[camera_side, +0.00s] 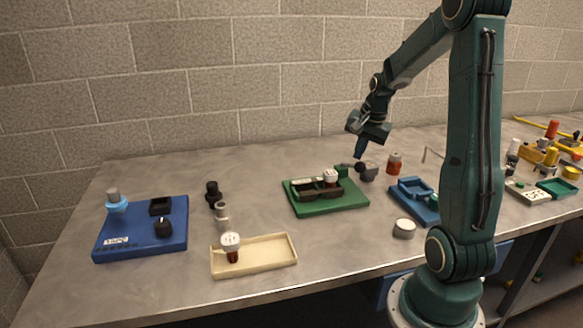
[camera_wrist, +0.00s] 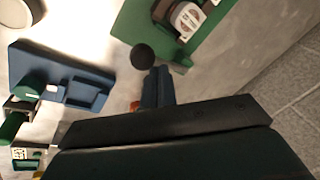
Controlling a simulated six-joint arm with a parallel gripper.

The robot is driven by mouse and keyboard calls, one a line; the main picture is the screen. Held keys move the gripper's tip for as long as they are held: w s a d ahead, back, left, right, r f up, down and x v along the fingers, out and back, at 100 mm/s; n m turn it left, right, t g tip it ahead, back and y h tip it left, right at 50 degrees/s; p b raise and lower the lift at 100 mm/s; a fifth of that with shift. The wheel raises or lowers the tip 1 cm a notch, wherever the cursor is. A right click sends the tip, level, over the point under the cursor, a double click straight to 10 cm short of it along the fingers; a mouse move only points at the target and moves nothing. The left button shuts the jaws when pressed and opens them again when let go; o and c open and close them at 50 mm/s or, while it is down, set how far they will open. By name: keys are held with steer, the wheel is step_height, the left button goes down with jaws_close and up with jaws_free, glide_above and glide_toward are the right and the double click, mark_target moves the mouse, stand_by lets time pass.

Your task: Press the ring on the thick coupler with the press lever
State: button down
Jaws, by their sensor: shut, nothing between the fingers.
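A green press base (camera_side: 335,206) stands mid-table, with a dark press fixture (camera_side: 318,194) on it. A black ball knob (camera_side: 361,167), which looks like the end of the press lever, is at the base's back right. The knob also shows in the wrist view (camera_wrist: 142,56). A white-topped, red-brown piece (camera_side: 330,177), possibly the thick coupler, sits in the fixture; its white top shows in the wrist view (camera_wrist: 187,18). I cannot make out the ring. My gripper (camera_side: 359,153) is shut and empty, pointing down close to the knob; I cannot tell whether they touch. Its fingers (camera_wrist: 157,88) show in the wrist view.
A blue holder (camera_side: 415,206) and a white round cap (camera_side: 404,228) lie right of the press. A grey cup (camera_side: 369,174) and an orange-red jar (camera_side: 394,164) stand near the gripper. A cream tray (camera_side: 275,256) and a blue board (camera_side: 120,243) are at left.

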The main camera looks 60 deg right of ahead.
mark_target(362, 163)
steer(key=shift+s+a+f, duration=0.2)
steer(key=shift+f, duration=0.3)
steer(key=shift+s+a+f, duration=0.25)
steer(key=shift+f, duration=0.3)
steer(key=shift+s+a+f, duration=0.2)
steer(key=shift+f, duration=0.3)
stand_by(2.6)
steer(key=shift+r, duration=0.1)
stand_by(0.5)
steer(key=shift+w+d+r, duration=0.35)
steer(key=shift+r, duration=0.5)
steer(key=shift+w+d+r, duration=0.4)
steer(key=shift+r, duration=0.5)
steer(key=shift+w+d+r, duration=0.35)
steer(key=shift+r, duration=0.5)
steer(key=shift+w+d+r, duration=0.3)
steer(key=shift+r, duration=0.45)
steer(key=shift+w+d+r, duration=0.3)
steer(key=shift+r, duration=0.4)
steer(key=shift+w+d+r, duration=0.3)
steer(key=shift+r, duration=0.45)
